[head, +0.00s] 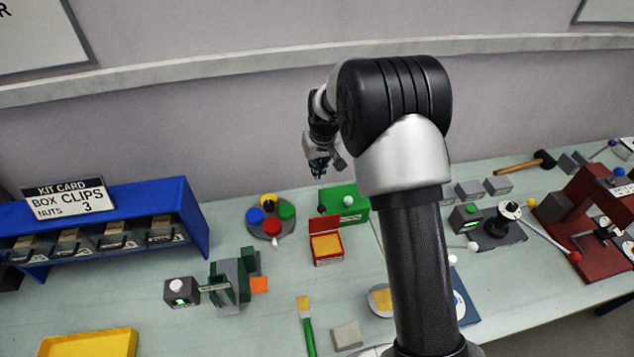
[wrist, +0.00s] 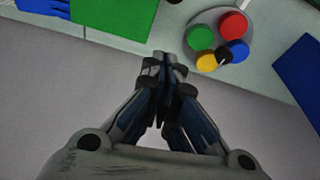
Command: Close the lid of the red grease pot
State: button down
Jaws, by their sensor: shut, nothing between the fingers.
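The red grease pot (head: 328,258) is a small square red box on the bench, near the middle of the head view. Its lid (head: 324,225) stands open, raised at the back edge, and yellow grease (head: 326,244) shows inside. My gripper (head: 319,172) is up in the air behind and above the pot, well apart from it. The wrist view shows the gripper's fingers (wrist: 166,62) shut together with nothing between them. The pot is not in the wrist view.
A green box (head: 349,199) stands just behind the pot, also seen in the wrist view (wrist: 115,14). A round turntable (head: 269,232) with coloured jars is to its left. A green-handled brush (head: 308,332) and a round tin (head: 381,300) lie in front.

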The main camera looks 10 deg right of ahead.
aim_at(323, 217)
notch_tip(323, 217, down, 9)
jog(key=s, duration=0.1)
jog(key=shift+s+f+b, duration=0.2)
jog(key=shift+s+b, duration=0.1)
jog(key=shift+b, duration=0.1)
dwell(0.4)
jog(key=shift+w+f+b, duration=0.1)
jog(key=shift+w+b, duration=0.05)
jog(key=shift+b, duration=0.2)
